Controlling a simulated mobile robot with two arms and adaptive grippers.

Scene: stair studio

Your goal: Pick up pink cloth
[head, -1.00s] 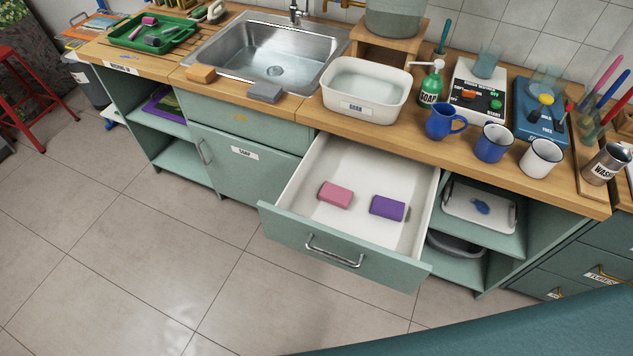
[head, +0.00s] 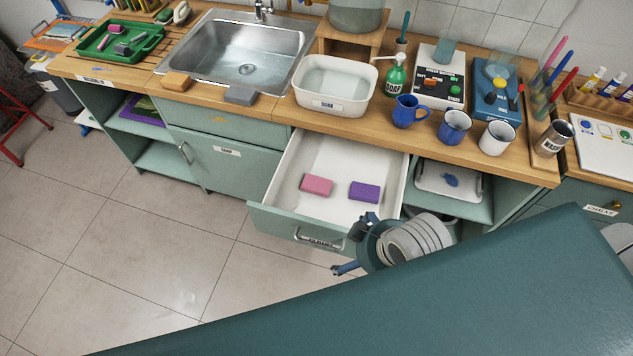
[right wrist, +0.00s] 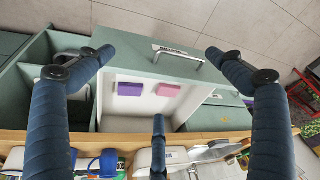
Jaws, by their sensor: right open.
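The pink cloth (head: 317,185), a folded block, lies in the open white-lined drawer (head: 340,155), left of a purple cloth (head: 364,191). In the right wrist view the pink cloth (right wrist: 168,90) lies right of the purple cloth (right wrist: 130,89). My right gripper (head: 352,245) is at the drawer's front edge, near its handle, on the purple cloth's side. Its blue fingers (right wrist: 158,58) are spread wide and empty, apart from both cloths. My left gripper is not in view.
The drawer's metal handle (head: 318,240) is beside my right gripper. Above the drawer, the wooden counter holds a white tub (head: 335,85), a soap bottle (head: 396,75) and several mugs. An open shelf with a white tray (head: 447,182) is to the right.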

